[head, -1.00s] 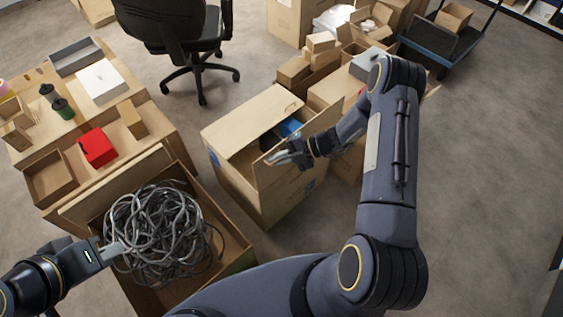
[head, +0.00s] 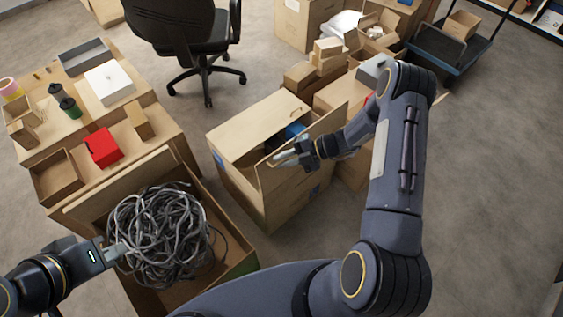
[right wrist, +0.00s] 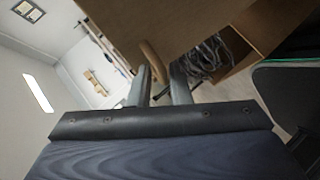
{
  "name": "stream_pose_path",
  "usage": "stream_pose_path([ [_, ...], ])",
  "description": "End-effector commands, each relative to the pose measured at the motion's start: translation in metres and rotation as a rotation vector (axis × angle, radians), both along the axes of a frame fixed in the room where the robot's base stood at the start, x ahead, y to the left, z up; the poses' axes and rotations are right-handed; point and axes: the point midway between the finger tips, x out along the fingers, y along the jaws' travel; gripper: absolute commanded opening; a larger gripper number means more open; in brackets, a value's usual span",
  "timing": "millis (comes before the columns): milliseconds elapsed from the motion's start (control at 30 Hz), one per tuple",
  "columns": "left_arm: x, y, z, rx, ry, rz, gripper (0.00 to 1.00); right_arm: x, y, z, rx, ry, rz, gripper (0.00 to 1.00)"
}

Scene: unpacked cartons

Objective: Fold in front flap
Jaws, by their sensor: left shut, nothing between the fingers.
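The tall brown carton (head: 240,190) stands on the floor in the middle of the head view. Its far top flap (head: 258,126) lies across part of the opening, and blue contents (head: 295,130) show inside. The front flap (head: 325,124) stands raised and slanted along the near right side. My right gripper (head: 285,157) is at this flap's upper edge; its fingers hide part of it. In the right wrist view the fingers (right wrist: 164,84) are apart, with cardboard just beyond. I cannot tell whether they touch it. My left gripper (head: 115,251) is shut and empty, by the cable carton.
An open carton (head: 232,268) of grey cables (head: 160,235) stands at lower left. Behind it is a table (head: 165,128) with boxes and a red box (head: 103,147). An office chair (head: 205,65), stacked cartons (head: 340,92) and a blue cart (head: 455,48) stand farther back. The right floor is clear.

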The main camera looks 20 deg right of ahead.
Motion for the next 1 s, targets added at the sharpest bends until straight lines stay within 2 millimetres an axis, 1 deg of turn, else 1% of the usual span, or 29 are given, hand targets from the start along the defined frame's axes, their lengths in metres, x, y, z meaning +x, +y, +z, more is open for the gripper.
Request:
stream_pose_path([
  [33,0.000,0.000,0.001,0.000,0.000,0.000,0.00,-0.002,-0.010,0.005,-0.007,-0.002,-0.003,0.17],
  [100,0.000,0.000,0.001,0.000,0.000,0.000,0.00,-0.006,-0.022,0.009,-0.007,0.001,-0.004,0.17],
  [333,0.000,0.000,0.002,0.000,0.000,0.000,0.00,-0.016,-0.051,0.022,-0.009,0.006,-0.001,0.17],
  [500,0.000,0.000,0.002,0.000,0.000,0.000,0.00,-0.019,-0.059,0.025,-0.009,0.008,0.003,0.17],
  [700,0.000,0.000,0.002,0.000,0.000,0.000,0.00,-0.020,-0.059,0.025,-0.009,0.010,0.003,0.17],
  [767,0.000,0.000,0.002,0.000,0.000,0.000,0.00,-0.020,-0.059,0.025,-0.010,0.008,0.003,0.11],
  [800,0.000,0.000,0.002,0.000,0.000,0.000,0.00,-0.020,-0.059,0.027,-0.014,-0.001,0.009,0.05],
  [833,0.000,0.000,0.002,0.000,0.000,0.000,0.00,-0.019,-0.059,0.030,-0.021,-0.013,0.017,0.01],
  [867,0.000,0.000,0.002,0.000,0.000,0.000,0.00,-0.019,-0.059,0.035,-0.030,-0.033,0.030,0.00],
  [967,0.000,0.000,0.002,0.000,0.000,0.000,0.00,-0.022,-0.058,0.061,-0.090,-0.161,0.114,0.00],
  [1000,0.000,0.000,0.002,0.000,0.000,0.000,0.00,-0.024,-0.056,0.076,-0.125,-0.240,0.167,0.00],
])
